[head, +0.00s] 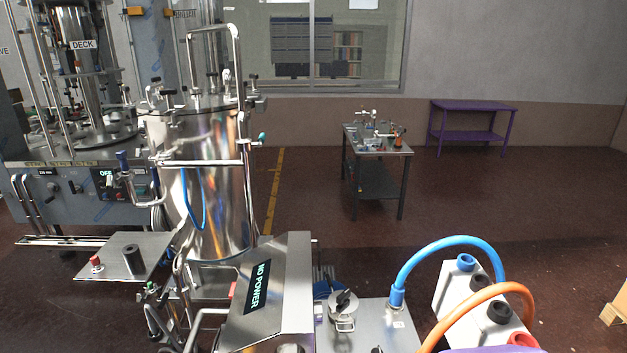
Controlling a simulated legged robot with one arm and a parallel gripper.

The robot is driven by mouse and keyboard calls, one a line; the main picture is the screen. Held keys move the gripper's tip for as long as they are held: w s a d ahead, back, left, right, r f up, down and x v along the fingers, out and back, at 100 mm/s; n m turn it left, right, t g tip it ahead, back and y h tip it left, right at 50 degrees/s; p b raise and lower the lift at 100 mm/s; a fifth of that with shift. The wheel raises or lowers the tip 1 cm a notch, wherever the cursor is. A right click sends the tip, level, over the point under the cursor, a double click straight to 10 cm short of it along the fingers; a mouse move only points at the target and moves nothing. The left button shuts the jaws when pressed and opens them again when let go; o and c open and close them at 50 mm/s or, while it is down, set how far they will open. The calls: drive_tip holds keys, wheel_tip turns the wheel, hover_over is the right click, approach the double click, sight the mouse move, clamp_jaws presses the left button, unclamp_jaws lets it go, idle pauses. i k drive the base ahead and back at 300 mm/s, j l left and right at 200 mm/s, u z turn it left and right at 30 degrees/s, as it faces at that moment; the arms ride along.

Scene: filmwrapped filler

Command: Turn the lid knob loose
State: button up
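A small round steel lid (340,312) with a black knob (344,299) sits at the bottom centre, beside a steel box. A steel clasp or handle shows on its near side. A tall shiny steel tank (215,190) stands left of centre. Its top (205,103) carries several small dark knobs, one of them at the right rim (253,79). I cannot tell which knob is the lid knob the task names, nor whether any is tight or loose. My gripper is not in view.
A sloped steel box reading NO POWER (262,285) stands in front. Blue (440,245) and orange (470,295) hoses arch at the lower right. A steel side table (131,256) is at the left. A small cart (375,150) and purple table (472,107) stand behind open floor.

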sight(342, 299)
drive_tip(key=i+l, duration=0.25)
drive_tip(key=i, duration=0.2)
drive_tip(key=i+l, duration=0.25)
drive_tip(key=i, duration=0.2)
